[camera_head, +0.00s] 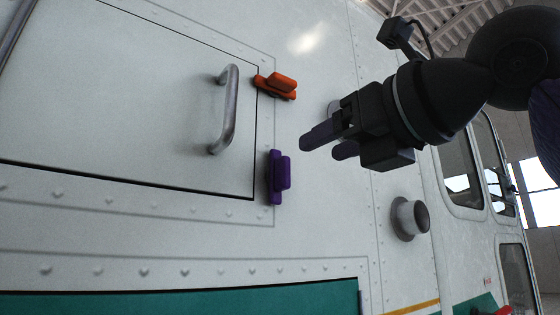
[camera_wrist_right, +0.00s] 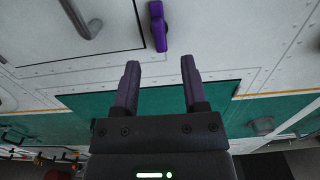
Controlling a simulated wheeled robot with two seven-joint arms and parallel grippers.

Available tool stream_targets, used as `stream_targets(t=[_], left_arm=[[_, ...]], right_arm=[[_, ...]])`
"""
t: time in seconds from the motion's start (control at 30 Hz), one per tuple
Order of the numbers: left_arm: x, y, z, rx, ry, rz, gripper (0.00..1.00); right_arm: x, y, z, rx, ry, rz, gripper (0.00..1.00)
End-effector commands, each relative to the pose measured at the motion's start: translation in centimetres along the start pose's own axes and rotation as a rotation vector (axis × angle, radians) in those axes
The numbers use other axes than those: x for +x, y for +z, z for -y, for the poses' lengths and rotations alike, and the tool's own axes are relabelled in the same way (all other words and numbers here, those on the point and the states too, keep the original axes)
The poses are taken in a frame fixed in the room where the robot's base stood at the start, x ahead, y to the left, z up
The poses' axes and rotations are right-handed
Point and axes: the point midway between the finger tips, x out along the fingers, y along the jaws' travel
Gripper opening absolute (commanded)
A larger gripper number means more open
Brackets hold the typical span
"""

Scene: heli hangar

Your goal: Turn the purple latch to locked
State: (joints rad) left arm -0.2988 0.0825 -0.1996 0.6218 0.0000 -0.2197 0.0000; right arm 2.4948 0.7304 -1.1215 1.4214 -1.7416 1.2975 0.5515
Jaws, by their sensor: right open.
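The purple latch (camera_head: 279,177) sits on the white helicopter skin just right of the hatch's lower right corner. It stands upright, parallel to the hatch's right edge, and its body lies beside the edge seam. It also shows in the right wrist view (camera_wrist_right: 158,26), beyond the fingertips and between their lines. My right gripper (camera_head: 324,142) is open and empty, up and to the right of the latch in the head view, apart from it. Its two fingers show spread in the right wrist view (camera_wrist_right: 159,68). My left gripper is not in view.
An orange latch (camera_head: 277,86) lies across the hatch's right edge, above the purple one. A metal handle (camera_head: 228,110) stands out from the hatch (camera_head: 130,90). A round pipe stub (camera_head: 410,218) juts out at lower right. The skin below the purple latch is clear.

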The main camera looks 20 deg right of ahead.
Motion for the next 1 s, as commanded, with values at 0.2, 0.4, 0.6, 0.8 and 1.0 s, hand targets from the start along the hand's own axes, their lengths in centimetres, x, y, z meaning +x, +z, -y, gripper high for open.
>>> stream_targets(t=[0.2,0.4,0.6,0.8,1.0], left_arm=[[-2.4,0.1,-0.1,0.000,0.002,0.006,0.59],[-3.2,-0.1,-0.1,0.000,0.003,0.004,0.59],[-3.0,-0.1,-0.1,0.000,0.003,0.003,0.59],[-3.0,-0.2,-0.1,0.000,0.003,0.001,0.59],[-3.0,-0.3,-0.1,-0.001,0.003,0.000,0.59]], right_arm=[[5.2,0.4,-0.1,-0.001,0.004,-0.004,0.56],[7.5,0.1,-0.2,-0.001,0.005,-0.002,0.56],[7.6,0.0,-0.2,-0.001,0.006,-0.001,0.56],[7.6,0.0,-0.2,-0.001,0.007,-0.001,0.22],[7.5,0.0,-0.2,-0.001,0.007,-0.001,0.00]])
